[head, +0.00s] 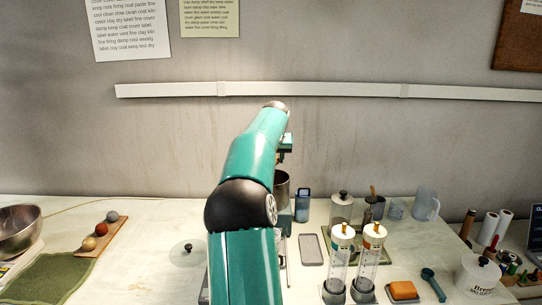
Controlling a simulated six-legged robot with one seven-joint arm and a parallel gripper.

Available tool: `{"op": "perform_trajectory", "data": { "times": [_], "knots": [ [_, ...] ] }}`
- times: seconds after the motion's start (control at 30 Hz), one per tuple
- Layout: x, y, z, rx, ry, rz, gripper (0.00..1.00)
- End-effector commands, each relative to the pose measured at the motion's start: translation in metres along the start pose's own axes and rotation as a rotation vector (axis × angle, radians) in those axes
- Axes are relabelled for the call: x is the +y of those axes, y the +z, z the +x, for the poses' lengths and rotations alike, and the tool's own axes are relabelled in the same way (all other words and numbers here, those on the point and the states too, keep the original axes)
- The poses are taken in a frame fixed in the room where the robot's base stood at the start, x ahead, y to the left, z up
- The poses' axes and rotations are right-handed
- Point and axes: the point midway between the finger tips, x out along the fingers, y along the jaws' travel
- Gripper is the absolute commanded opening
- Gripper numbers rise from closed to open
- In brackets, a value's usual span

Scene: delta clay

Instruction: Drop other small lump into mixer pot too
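Three small round lumps sit in a row on a wooden board (92,246) at the left: an ochre one (88,243), a red one (101,229) and a grey one (112,216). A grey metal pot (281,186), which looks like the mixer pot, shows just right of my teal arm. The arm covers its left part, and its inside is hidden. My arm reaches forward over the middle of the table, and its end is hidden behind its own links. I cannot see my gripper or whether it holds a lump.
A metal bowl (18,232) and a green cloth (52,278) lie at the left. A glass lid (187,254) lies left of my arm. Right of it are a grey slab (311,250), two clear cylinders (340,258) (370,258), an orange block (403,290) and a clear jug (425,204).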

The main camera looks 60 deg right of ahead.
Motion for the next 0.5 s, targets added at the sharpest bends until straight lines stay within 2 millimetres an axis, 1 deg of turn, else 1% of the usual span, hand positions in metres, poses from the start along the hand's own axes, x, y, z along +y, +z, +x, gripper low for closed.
{"op": "perform_trajectory", "data": {
  "times": [0.1, 0.3, 0.5],
  "knots": [
    [0.002, 0.009, 0.012, -0.002, 0.002, 0.002, 0.14],
    [-0.001, 0.021, 0.031, -0.002, 0.001, -0.001, 0.14],
    [-0.003, 0.025, 0.038, 0.000, 0.000, -0.002, 0.14]
  ]
}}
